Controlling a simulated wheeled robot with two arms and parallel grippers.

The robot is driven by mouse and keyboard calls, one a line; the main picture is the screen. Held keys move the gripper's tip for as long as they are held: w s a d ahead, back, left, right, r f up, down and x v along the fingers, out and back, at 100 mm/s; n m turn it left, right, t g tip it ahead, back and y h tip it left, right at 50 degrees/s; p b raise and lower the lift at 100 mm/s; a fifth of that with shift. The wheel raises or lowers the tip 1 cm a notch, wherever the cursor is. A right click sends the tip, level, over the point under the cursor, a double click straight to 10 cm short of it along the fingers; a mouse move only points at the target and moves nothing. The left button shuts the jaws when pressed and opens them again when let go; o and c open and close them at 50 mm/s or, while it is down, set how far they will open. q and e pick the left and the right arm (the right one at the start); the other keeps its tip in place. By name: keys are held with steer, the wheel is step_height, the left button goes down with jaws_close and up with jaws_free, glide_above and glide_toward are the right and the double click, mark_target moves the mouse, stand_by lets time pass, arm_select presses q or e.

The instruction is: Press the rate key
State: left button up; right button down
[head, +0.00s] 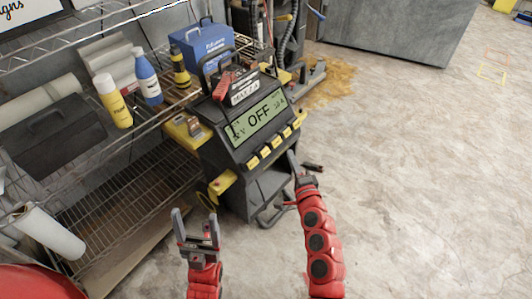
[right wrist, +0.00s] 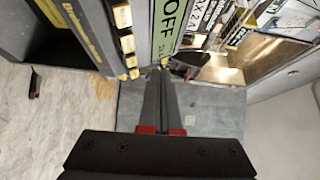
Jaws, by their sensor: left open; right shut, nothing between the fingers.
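The keys (right wrist: 127,43) and display (right wrist: 168,30) also show, turned sideways, in the right wrist view. My right gripper (head: 292,157) is shut and empty, in front of and below the right part of the key row. Its closed fingers (right wrist: 160,92) look apart from the keys. My left gripper (head: 195,218) is open and empty, left of and below the charger.
A wire shelf (head: 130,180) at the left holds a yellow bottle (head: 113,100), a blue bottle (head: 148,78) and a dark case (head: 50,135). A blue box (head: 203,42) sits behind the charger. The concrete floor (head: 420,170) at the right is mostly clear.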

mark_target(267, 148)
steer(key=w+a+f+b, duration=0.3)
steer(key=w+a+f, duration=0.1)
steer(key=a, duration=0.2)
steer(key=shift+w+f, duration=0.2)
steer(key=shift+f, duration=0.1)
steer(key=shift+f, duration=0.1)
stand_by(1.9)
steer(key=shift+w+a+f+b, duration=0.15)
steer(key=shift+w+a+b, duration=0.05)
steer(key=shift+a+b, duration=0.1)
steer(key=shift+w+a+f+b, duration=0.2)
steer(key=shift+a+f+b, duration=0.05)
steer(key=shift+b, duration=0.1)
stand_by(0.7)
steer(key=shift+r, duration=0.1)
stand_by(0.3)
steer(key=shift+s+d+r+p, duration=0.35)
steer(key=shift+s+d+r, duration=0.1)
steer(key=shift+d, duration=0.1)
